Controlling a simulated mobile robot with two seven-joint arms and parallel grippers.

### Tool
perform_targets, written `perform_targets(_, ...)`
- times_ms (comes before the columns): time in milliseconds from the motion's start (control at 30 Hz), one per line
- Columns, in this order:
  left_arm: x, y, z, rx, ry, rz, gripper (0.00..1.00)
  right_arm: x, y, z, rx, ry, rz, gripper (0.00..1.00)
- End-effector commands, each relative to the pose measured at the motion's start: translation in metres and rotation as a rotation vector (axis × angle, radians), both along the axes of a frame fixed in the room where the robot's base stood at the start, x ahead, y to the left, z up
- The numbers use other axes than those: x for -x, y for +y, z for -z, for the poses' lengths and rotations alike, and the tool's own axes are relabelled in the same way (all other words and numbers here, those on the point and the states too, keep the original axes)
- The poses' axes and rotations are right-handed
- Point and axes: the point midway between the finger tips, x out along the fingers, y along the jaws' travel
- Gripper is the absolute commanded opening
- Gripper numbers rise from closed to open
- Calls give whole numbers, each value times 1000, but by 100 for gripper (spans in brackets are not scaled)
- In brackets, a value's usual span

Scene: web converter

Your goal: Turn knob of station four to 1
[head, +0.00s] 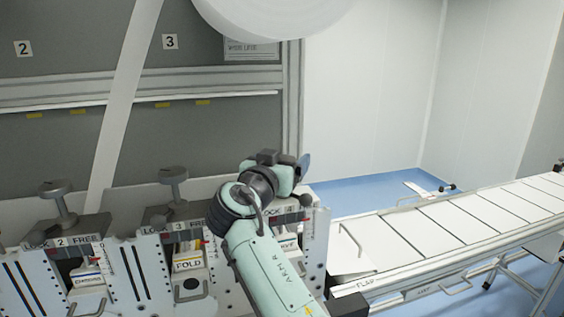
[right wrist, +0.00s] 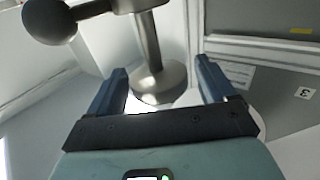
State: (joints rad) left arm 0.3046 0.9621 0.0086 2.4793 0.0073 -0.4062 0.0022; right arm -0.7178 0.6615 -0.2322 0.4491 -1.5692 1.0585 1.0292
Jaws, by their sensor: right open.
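The station four label plate (head: 289,210) shows at the right end of the station row in the head view, partly covered by my right arm. My right gripper (head: 303,168) is above this plate; only part of its blue fingers shows there. In the right wrist view my right gripper (right wrist: 168,88) is open. A grey metal post with a round cap (right wrist: 160,84) shows between its fingers, with gaps on both sides. A dark ball handle (right wrist: 50,21) is at upper left; a dark ball also shows by the plate in the head view (head: 307,200). Any knob scale there is hidden.
Station two's grey knob (head: 60,198) and station three's grey knob (head: 173,182) stand to the left. A large white roll (head: 272,14) hangs above, with a white web strip at left. A slatted conveyor (head: 468,217) lies to the right.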

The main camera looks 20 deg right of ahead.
Motion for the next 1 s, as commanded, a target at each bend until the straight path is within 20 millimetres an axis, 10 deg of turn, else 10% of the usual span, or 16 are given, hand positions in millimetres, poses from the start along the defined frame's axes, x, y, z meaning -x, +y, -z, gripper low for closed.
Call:
perform_targets(700, -40, 11, 57, -40, -122, -39, 43, 97, 71, 2, 0, 0, -4, 84)
perform_targets(1000, -47, 15, 61, -49, -141, -47, 43, 109, 78, 0, 0, 1, 1, 84)
